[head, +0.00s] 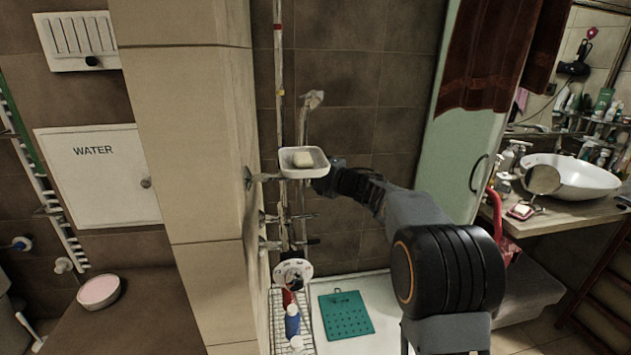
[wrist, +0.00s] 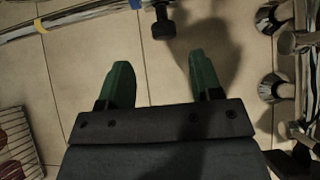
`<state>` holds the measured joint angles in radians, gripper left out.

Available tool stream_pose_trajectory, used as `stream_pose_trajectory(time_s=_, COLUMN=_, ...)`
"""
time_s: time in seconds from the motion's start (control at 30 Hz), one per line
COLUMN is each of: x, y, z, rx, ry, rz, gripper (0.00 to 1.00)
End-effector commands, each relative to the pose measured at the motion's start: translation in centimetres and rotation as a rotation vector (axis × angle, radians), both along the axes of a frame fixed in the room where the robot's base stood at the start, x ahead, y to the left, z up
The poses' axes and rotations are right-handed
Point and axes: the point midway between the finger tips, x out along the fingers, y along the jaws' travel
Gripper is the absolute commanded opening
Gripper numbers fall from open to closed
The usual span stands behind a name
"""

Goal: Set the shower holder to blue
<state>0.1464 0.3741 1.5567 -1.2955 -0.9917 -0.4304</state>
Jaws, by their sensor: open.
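In the wrist view a chrome rail crosses the top, with a yellow band (wrist: 40,25) at left and a blue band (wrist: 135,4) near the top middle. A black knob on a stem, apparently part of the shower holder (wrist: 163,26), sits just right of the blue band, slightly apart from it. My gripper (wrist: 158,80) is open and empty, its green fingers below the knob and not touching it. In the head view the rail (head: 279,120) stands upright, with red and yellow bands visible. My gripper's fingers are hidden behind the soap dish there.
A soap dish (head: 304,162) with soap juts out before my gripper. Chrome taps (wrist: 298,45) stand at the wrist view's right. A tiled pillar (head: 190,150) is left of the rail. Bottles (head: 292,320) stand in a wire rack below, beside a green mat (head: 345,315).

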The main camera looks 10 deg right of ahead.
Motion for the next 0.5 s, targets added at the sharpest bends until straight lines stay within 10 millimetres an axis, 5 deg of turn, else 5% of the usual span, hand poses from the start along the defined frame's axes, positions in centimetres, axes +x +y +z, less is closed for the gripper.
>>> stream_pose_trajectory(time_s=0.5, x=-4.0, y=-3.7, z=0.1, rx=-0.001, ry=-0.001, rz=0.001, gripper=0.59)
